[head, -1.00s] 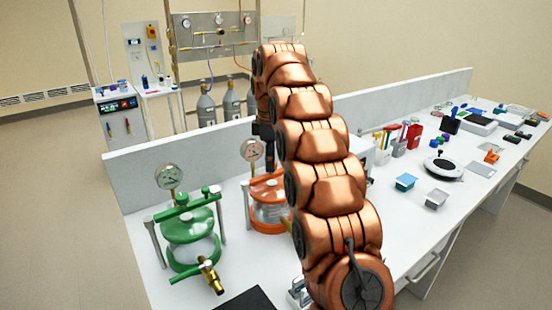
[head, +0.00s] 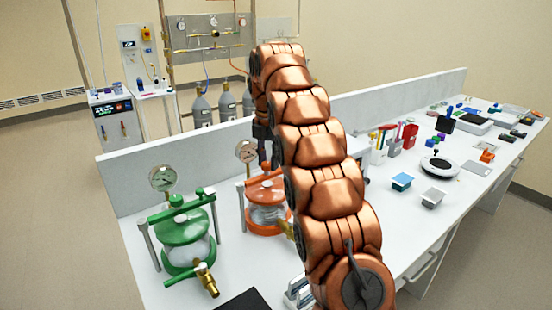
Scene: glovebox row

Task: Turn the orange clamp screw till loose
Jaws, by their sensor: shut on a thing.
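The orange clamped vessel (head: 266,217) stands on the bench in the head view, with an orange lid and a clear body. Its right side is behind my arm. My gripper (head: 267,160) points down at the top of the orange clamp, beside the gauge. It is shut on the orange clamp screw, as far as I can tell. The screw is mostly hidden by the fingers and my arm.
A green clamped vessel (head: 184,228) with a brass valve stands to the left. A round gauge (head: 246,151) is close to my gripper on the left. Small tools and blocks lie along the bench at right.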

